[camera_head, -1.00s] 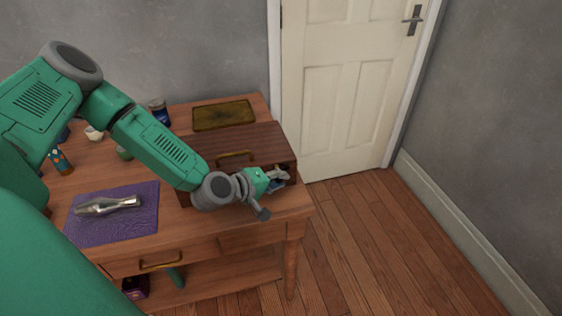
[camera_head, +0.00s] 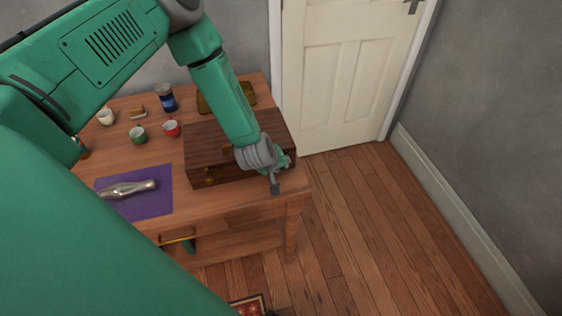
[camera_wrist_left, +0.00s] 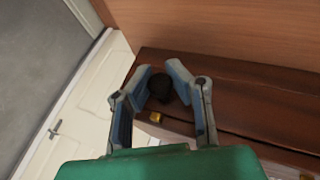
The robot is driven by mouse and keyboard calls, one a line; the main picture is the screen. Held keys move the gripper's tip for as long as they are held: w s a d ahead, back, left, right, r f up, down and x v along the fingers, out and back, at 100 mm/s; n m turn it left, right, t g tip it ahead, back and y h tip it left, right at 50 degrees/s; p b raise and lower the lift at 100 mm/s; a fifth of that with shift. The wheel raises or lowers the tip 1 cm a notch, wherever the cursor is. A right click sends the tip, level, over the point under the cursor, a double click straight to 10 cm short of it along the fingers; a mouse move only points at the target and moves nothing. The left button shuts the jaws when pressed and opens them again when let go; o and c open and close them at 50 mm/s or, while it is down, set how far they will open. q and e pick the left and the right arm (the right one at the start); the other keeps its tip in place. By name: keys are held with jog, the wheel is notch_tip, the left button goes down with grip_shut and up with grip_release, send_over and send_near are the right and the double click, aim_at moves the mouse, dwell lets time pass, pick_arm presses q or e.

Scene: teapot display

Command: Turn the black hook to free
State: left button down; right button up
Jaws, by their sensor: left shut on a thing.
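The black hook (camera_wrist_left: 160,88) shows in the left wrist view as a dark, rounded piece at the edge of the dark wooden box (camera_wrist_left: 240,85). My left gripper (camera_wrist_left: 161,72) has its two grey-blue fingers on either side of the hook and is shut on it. A small gold piece (camera_wrist_left: 155,117) sits just below the hook. In the head view my left gripper (camera_head: 284,163) is at the right end of the wooden box (camera_head: 205,145); my wrist hides the hook there. The hook's exact angle is unclear. My right gripper is not in view.
The box stands on a wooden table (camera_head: 240,202). A metallic bottle-like object (camera_head: 128,189) lies on a purple mat (camera_head: 155,207). Cups, including a red one (camera_head: 171,128) and a green one (camera_head: 137,134), stand behind. The floor right of the table is clear.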

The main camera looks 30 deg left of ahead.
pick_arm(q)
jog(key=shift+w+a, duration=0.1)
dwell(0.3)
jog(key=c, duration=1.4)
grip_release()
jog(key=v, duration=1.2)
